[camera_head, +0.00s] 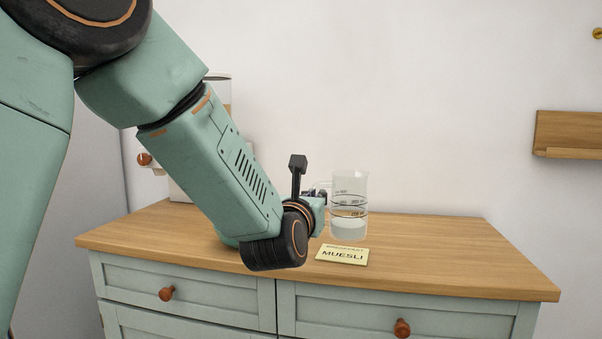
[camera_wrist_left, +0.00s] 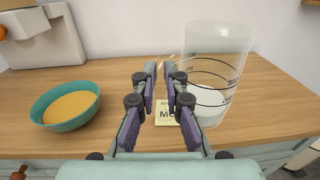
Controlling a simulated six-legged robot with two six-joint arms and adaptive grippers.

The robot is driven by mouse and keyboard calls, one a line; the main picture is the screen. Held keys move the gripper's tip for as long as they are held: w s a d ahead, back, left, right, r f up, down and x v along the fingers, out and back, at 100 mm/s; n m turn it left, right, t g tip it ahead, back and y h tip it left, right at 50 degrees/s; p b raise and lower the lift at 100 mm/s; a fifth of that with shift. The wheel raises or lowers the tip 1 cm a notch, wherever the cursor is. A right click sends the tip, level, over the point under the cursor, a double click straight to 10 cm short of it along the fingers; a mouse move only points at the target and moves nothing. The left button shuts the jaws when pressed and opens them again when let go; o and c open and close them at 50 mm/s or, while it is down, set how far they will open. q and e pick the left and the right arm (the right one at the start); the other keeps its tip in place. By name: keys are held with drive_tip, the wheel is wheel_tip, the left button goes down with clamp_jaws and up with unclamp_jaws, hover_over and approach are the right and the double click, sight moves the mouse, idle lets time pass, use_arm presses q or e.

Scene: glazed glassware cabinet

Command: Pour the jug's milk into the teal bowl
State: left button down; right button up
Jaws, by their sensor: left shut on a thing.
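The jug (camera_head: 349,205) is clear glass with dark measuring lines and white milk in its lower part. It is upright over the wooden top; I cannot tell whether it touches it. My left gripper (camera_head: 324,194) is at the jug's left side, shut on its handle. In the left wrist view the jug (camera_wrist_left: 215,75) is right of the gripper fingers (camera_wrist_left: 166,80). The teal bowl (camera_wrist_left: 48,119) stands to the left there, apart from the jug, with an orange-yellow filling. In the head view my arm hides most of the bowl. My right gripper is not in view.
A yellow MUESLI card (camera_head: 342,255) lies on the wooden cabinet top (camera_head: 450,255) in front of the jug. A pale dispenser-like object (camera_wrist_left: 38,42) stands at the back left. A wooden shelf (camera_head: 570,134) is on the right wall. The top's right side is clear.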

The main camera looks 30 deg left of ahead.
use_arm(q)
drive_tip(key=s+d+f+m+h, duration=0.3)
drive_tip(key=d+f+h, duration=0.2)
drive_tip(key=f, duration=0.2)
drive_tip(key=s+d+f+m+h, duration=0.3)
drive_tip(key=d+f+h, duration=0.1)
drive_tip(key=f, duration=0.2)
drive_tip(key=s+d+f+m+g+h, duration=0.1)
drive_tip(key=s+d+f+m+h, duration=0.1)
drive_tip(key=s+f, duration=1.1)
drive_tip(key=shift+d+f+m+g+h, duration=0.3)
drive_tip(key=shift+d+f+h, duration=0.3)
drive_tip(key=shift+h, duration=0.5)
